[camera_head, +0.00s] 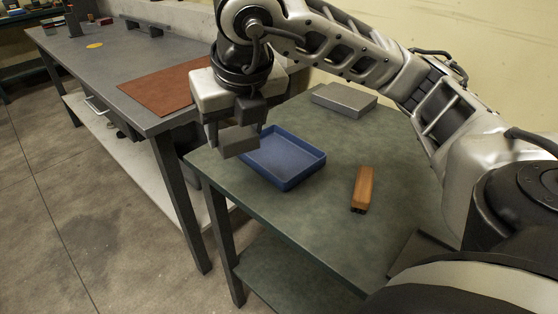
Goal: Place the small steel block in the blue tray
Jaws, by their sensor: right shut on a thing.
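My right gripper (232,122) points down and is shut on a small grey steel block (239,143). The block is held in the air at the left end of the blue tray (287,183), and in the picture it overlaps the tray's upper left corner. I cannot tell whether it is over the tray or just beside it. The tray is shallow, rectangular and open on top. The part of its floor that shows is empty. My left gripper is not in view.
The tray stands on a green-topped table (300,236). A brown wooden-looking bar (362,189) lies right of the tray, and a larger flat grey block (344,99) lies behind it. A grey bench (95,65) with a reddish-brown mat (158,90) stands to the left.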

